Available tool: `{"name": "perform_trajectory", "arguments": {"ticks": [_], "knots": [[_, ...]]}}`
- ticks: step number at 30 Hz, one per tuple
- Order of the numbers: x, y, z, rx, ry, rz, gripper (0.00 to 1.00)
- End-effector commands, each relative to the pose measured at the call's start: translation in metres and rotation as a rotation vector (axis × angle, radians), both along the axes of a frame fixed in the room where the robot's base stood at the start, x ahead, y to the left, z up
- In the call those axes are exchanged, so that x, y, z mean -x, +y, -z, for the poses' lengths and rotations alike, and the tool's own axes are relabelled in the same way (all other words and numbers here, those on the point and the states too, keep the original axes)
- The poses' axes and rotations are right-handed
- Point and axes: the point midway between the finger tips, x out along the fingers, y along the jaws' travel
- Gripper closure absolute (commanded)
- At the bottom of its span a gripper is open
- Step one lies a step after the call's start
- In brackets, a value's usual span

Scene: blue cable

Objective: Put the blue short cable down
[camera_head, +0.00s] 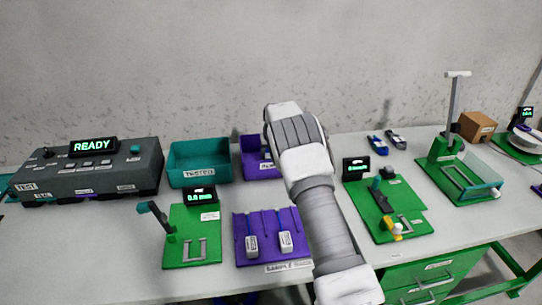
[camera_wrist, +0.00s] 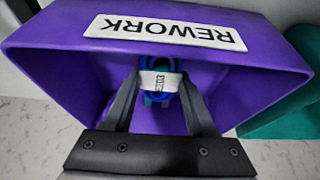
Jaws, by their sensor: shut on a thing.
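In the wrist view my gripper (camera_wrist: 157,95) is shut on the blue short cable (camera_wrist: 157,65), a small blue coil with a white printed label. The cable is between the fingertips, in front of the inside of the purple REWORK bin (camera_wrist: 275,65); I cannot tell whether it touches the bin. In the head view my arm hides the gripper, the cable and much of the purple bin (camera_head: 250,145).
A teal TESTED bin (camera_head: 200,175) stands left of the purple bin. A grey tester (camera_head: 90,170) reads READY. A purple sample rack (camera_head: 270,250) and green fixtures (camera_head: 192,240) stand in front. Two small cables (camera_head: 377,146) lie at the back right.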

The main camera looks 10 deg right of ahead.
Motion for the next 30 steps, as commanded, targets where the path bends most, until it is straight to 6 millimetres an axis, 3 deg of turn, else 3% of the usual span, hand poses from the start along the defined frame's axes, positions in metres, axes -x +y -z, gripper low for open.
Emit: {"name": "perform_trajectory", "arguments": {"ticks": [20, 21, 26, 30], "knots": [[0.0, 0.0, 0.011, 0.0, -0.002, 0.0, 1.0], [0.0, 0.0, 0.011, 0.0, -0.001, 0.0, 0.42], [0.0, 0.0, 0.011, 0.0, -0.001, 0.0, 0.14], [0.0, 0.0, 0.011, 0.0, -0.001, 0.0, 0.14]]}}
